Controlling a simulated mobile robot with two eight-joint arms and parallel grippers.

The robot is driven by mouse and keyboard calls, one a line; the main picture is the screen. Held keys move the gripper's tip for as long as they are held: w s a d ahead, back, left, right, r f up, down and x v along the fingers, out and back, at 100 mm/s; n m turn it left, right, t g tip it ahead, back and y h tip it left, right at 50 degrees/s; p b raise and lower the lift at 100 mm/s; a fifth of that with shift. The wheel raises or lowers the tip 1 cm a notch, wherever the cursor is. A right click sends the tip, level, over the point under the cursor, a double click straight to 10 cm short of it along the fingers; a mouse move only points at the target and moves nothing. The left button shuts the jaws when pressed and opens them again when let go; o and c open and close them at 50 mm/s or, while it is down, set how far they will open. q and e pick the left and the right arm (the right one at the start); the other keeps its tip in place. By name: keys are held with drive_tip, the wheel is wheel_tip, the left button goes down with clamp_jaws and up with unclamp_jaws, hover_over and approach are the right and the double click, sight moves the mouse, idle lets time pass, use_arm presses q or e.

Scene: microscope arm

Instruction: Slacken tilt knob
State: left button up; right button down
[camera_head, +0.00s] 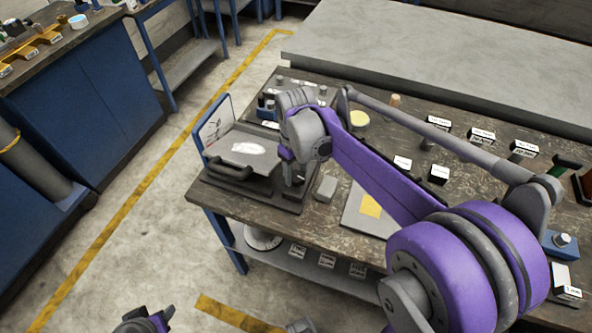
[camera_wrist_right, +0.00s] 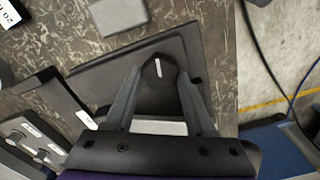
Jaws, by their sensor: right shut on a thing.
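The tilt knob (camera_wrist_right: 158,84) is dark, with a short white line on its top, in the right wrist view. My right gripper (camera_wrist_right: 160,78) has one finger on each side of it and is shut on it. In the head view my right gripper (camera_head: 294,190) points down at the right side of a dark stand (camera_head: 225,180) on the bench, and my wrist hides the knob. The stand's dark flat base (camera_wrist_right: 95,75) shows around the knob in the wrist view.
The workbench (camera_head: 325,227) also holds a small grey block (camera_head: 326,188), a grey plate with a yellow note (camera_head: 371,206) and several labelled items along the right. A blue-framed board (camera_head: 213,124) stands at the left edge. Open floor lies left.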

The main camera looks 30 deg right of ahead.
sight(296, 175)
drive_tip(key=shift+c, duration=1.2)
unclamp_jaws()
wheel_tip(296, 175, up, 11)
drive_tip(key=p, duration=0.1)
drive_tip(key=shift+f, duration=0.1)
drive_tip(key=s+a+f+m+t+p, duration=0.1)
drive_tip(key=s+a+f+t+p, duration=0.1)
drive_tip(key=s, duration=0.6)
drive_tip(key=s+a+f+m+t+p, duration=0.2)
drive_tip(key=s+a+f+t, duration=0.1)
drive_tip(key=s, duration=0.4)
wheel_tip(296, 175, down, 2)
drive_tip(key=shift+s+a+f, duration=0.2)
drive_tip(key=shift+s+a, duration=0.15)
drive_tip(key=shift+a, duration=0.3)
